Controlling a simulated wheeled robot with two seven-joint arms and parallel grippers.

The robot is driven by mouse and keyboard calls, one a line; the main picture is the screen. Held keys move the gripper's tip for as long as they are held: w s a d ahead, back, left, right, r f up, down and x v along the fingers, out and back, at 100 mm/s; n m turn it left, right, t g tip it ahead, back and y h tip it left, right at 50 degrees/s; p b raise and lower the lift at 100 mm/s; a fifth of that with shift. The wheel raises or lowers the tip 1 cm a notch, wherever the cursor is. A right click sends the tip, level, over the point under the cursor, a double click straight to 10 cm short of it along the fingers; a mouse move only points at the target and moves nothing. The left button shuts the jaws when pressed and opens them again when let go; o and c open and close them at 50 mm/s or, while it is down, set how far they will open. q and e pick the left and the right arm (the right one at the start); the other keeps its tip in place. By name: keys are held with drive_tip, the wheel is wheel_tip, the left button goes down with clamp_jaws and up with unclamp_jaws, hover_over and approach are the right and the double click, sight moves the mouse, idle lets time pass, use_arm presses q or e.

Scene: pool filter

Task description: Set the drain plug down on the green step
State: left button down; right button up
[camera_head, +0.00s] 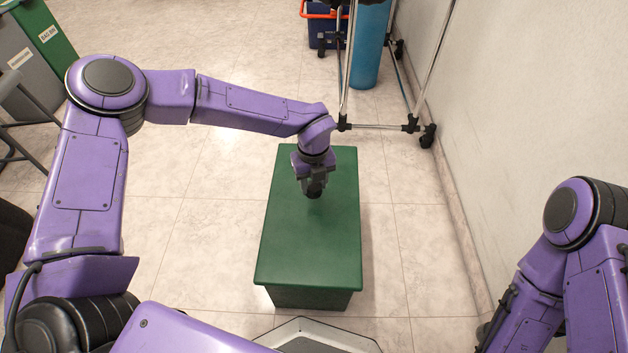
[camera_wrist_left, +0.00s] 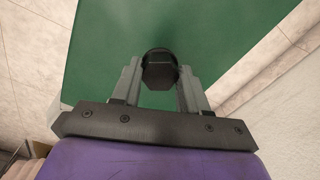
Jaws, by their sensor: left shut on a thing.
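The green step (camera_head: 312,248) stands on the floor in front of me, its flat top bare apart from what is under my left gripper. It also fills much of the left wrist view (camera_wrist_left: 215,35). My left gripper (camera_head: 314,190) points down over the far half of the step. It is shut on the drain plug (camera_wrist_left: 160,70), a dark, rounded piece between the two grey fingers. In the head view the plug is mostly hidden by the gripper, and I cannot tell whether it touches the step. My right gripper is out of view; only my right arm shows at the right.
A metal rack on wheels (camera_head: 428,136) stands just beyond the step, near the white wall (camera_head: 530,90). A blue cylinder (camera_head: 369,45) and a blue bucket (camera_head: 322,28) are behind it. Bins (camera_head: 35,50) stand at the far left. The tiled floor left of the step is clear.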

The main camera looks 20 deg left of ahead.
sight(313, 185)
use_arm(q)
drive_tip(key=shift+f+b, duration=0.65)
drive_tip(key=shift+f, duration=0.85)
drive_tip(key=c, duration=0.5)
unclamp_jaws()
wheel_tip(313, 185, up, 5)
drive_tip(key=p, duration=0.4)
drive_tip(key=shift+r+p, duration=0.1)
drive_tip(key=shift+p, duration=0.3)
wheel_tip(313, 185, up, 10)
drive_tip(key=p, duration=0.2)
drive_tip(key=shift+r+p, duration=0.2)
drive_tip(key=shift+p, duration=0.15)
